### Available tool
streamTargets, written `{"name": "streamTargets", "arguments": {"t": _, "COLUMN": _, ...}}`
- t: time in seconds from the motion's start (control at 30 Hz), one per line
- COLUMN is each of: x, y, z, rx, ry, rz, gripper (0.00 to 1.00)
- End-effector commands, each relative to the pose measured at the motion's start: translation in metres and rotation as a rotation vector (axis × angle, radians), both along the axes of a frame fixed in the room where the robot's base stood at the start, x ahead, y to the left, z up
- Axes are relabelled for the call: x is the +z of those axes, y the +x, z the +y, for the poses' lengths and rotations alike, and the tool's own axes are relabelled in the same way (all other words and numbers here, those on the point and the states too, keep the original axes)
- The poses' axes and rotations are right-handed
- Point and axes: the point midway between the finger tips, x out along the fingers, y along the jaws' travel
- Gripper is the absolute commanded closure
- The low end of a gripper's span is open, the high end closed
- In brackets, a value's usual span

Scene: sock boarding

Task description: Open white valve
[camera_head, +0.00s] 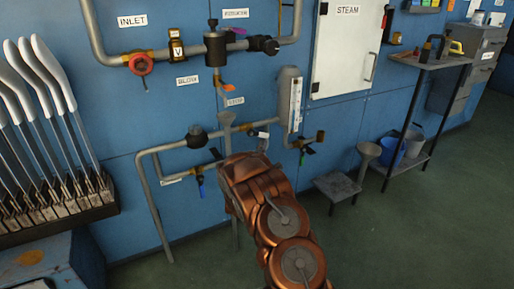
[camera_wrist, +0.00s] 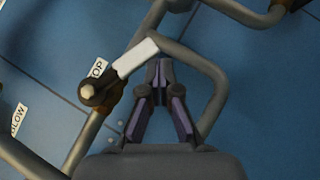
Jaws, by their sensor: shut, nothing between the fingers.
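The white valve handle (camera_wrist: 137,58) shows in the wrist view as a flat bar running up and to the right from a brown valve body (camera_wrist: 101,92) on a pipe. My gripper (camera_wrist: 160,70) is shut and empty, its dark fingertips just below the right end of the white handle. I cannot tell whether they touch it. In the head view, a small white lever (camera_head: 263,134) shows on the lower pipe, just beyond my arm. My fingers are hidden there behind the arm.
A curved grey pipe (camera_wrist: 222,85) passes right of my fingers. A red wheel (camera_head: 141,64) is at upper left. A low stool (camera_head: 337,186) and a shelf (camera_head: 432,64) stand to the right. Open floor lies at lower right.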

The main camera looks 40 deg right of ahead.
Motion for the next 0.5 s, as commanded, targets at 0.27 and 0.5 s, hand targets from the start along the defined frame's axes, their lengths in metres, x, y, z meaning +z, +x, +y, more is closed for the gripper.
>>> {"name": "streamTargets", "arguments": {"t": 0.27, "x": 0.015, "y": -0.003, "z": -0.013, "rx": -0.002, "ry": 0.001, "rz": -0.001, "gripper": 1.00}}
{"name": "streamTargets", "arguments": {"t": 0.5, "x": 0.022, "y": -0.004, "z": -0.018, "rx": 0.000, "ry": 0.002, "rz": -0.001, "gripper": 1.00}}
